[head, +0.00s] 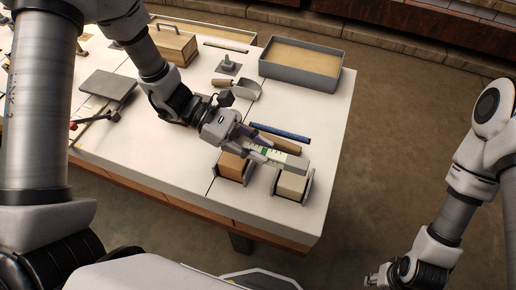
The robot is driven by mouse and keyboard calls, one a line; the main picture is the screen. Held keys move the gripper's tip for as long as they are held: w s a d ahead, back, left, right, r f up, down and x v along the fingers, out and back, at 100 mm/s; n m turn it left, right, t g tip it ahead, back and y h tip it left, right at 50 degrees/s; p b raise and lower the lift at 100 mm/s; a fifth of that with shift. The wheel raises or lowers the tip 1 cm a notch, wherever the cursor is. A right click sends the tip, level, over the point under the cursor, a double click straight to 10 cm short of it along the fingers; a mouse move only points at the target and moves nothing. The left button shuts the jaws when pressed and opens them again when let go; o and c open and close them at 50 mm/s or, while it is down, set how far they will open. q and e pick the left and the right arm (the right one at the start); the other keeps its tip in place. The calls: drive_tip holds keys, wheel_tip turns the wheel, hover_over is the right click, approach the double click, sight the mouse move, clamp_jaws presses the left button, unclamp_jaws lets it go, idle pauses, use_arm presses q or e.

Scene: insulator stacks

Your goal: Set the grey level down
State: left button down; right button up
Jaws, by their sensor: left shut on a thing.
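The grey level (294,161) is a short pale bar with green on it, over the near right part of the table. My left gripper (262,149) is shut on it from the left. The level's right end reaches above a pale block (291,185) held in a grey stand. An orange-brown block (231,166) in a similar stand is just left of it, below the gripper. I cannot tell whether the level touches either block. My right gripper (383,277) is low at the right, off the table, and its fingers are too unclear to read.
A blue bar (281,133) and a wooden piece lie behind the level. A scoop (246,90), a grey sand tray (340,79) and a wooden box (173,46) are further back. A grey slab (108,85) lies at left. The table's right side is clear.

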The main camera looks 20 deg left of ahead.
use_arm(q)
drive_tip(key=shift+w+a+f, duration=0.1)
drive_tip(key=shift+f, duration=0.45)
drive_tip(key=shift+f, duration=0.2)
drive_tip(key=shift+f+b, duration=0.4)
drive_tip(key=shift+b, duration=0.15)
drive_tip(key=c, duration=0.9)
unclamp_jaws()
drive_tip(key=shift+r, duration=0.1)
